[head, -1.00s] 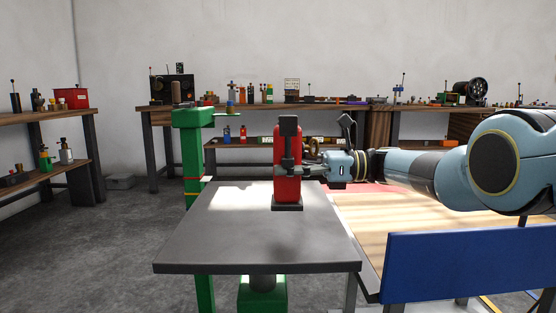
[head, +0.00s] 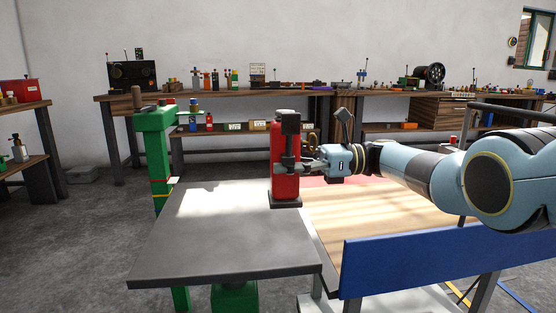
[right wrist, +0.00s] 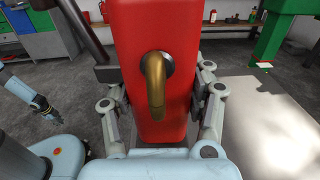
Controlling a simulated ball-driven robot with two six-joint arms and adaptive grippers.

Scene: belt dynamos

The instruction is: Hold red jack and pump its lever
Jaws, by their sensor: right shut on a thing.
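The red jack (head: 285,180) stands upright on its dark base at the right edge of the grey table in the head view. A dark block and rod show on its front. My right gripper (head: 300,168) comes in from the right and is shut around the jack's body. In the right wrist view the jack (right wrist: 180,90) fills the middle, with the fingers of my right gripper (right wrist: 160,112) on both sides of it. A brass-coloured curved spout (right wrist: 155,85) points toward the wrist. In the head view my left gripper is not seen.
The grey table (head: 215,235) is bare left of the jack. A green post (head: 158,150) stands behind its left side. A wooden surface (head: 370,210) and a blue panel (head: 405,250) lie to the right. Benches with several small items line the wall.

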